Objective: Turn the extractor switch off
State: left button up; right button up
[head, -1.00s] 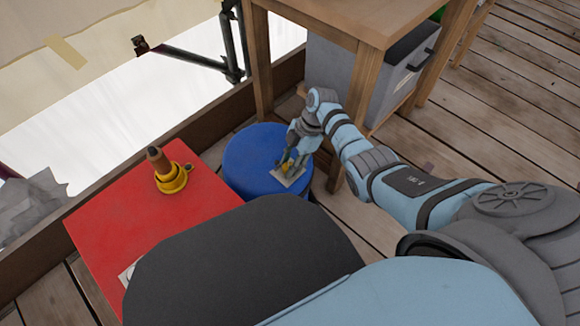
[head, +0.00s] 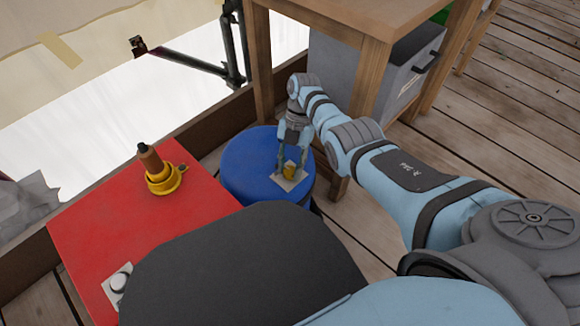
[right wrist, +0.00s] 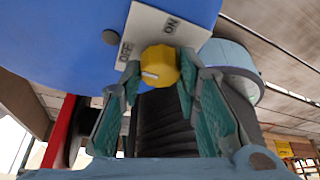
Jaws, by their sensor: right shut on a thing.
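The switch is a yellow knob (head: 289,168) on a pale plate (head: 283,185) on top of the blue drum (head: 245,165). In the right wrist view the knob (right wrist: 160,66) sits on the plate (right wrist: 150,22), lettered OFF on the left and ON on the right. A white mark shows on the knob's near side; which word it points to I cannot tell. My right gripper (head: 291,163) reaches down from above and is shut on the knob. Its fingers show on both sides of the knob in the right wrist view (right wrist: 160,75). My left gripper is not in view.
A red box (head: 120,225) stands left of the drum, with a yellow-collared brown object (head: 157,170) and a white round fitting (head: 120,281) on it. A wooden table (head: 385,20) stands close behind my right arm, with a grey bin (head: 405,75) under it.

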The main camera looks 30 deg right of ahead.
jog(key=shift+s+f, duration=0.1)
dwell(0.3)
jog(key=o, duration=1.2)
jog(key=shift+c, duration=0.2)
jog(key=v, duration=1.2)
